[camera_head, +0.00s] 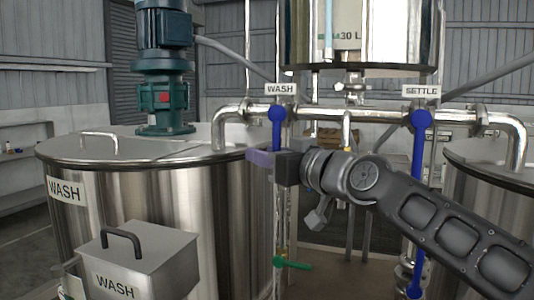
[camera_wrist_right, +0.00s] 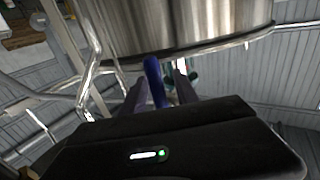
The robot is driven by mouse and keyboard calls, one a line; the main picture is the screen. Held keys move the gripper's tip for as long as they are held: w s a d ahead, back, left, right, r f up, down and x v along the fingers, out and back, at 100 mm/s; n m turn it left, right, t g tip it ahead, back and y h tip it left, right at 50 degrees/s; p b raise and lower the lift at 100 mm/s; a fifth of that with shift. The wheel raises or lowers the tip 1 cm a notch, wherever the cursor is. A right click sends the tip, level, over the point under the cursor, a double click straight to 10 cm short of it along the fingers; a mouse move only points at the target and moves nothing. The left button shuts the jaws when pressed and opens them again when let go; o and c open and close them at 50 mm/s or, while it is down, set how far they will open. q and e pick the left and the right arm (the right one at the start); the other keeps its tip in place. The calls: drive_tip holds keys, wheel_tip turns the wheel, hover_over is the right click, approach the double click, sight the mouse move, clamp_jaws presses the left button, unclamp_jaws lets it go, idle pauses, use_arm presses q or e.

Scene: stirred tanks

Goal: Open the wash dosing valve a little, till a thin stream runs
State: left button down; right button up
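The wash dosing valve has a blue lever (camera_head: 277,116) under the WASH sign (camera_head: 280,89), on the horizontal steel pipe. The lever hangs down, and its lower part is hidden behind my right gripper. My right gripper (camera_head: 262,157) is at the lever, reaching in from the right. In the right wrist view the blue lever (camera_wrist_right: 153,75) stands between the two fingers (camera_wrist_right: 162,95), nearer the left one, with a gap to the right one, so the fingers look apart. Whether they touch it is unclear. I see no clear stream. My left gripper is out of view.
The SETTLE valve's long blue lever (camera_head: 418,150) hangs to the right, close to my right arm. The steel WASH tank (camera_head: 130,215) with a green motor (camera_head: 165,65) and a WASH box (camera_head: 140,265) fill the left. A small green handle (camera_head: 292,263) is below the gripper.

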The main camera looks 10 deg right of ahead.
drive_tip(key=shift+c, duration=0.6)
clamp_jaws()
idle(0.7)
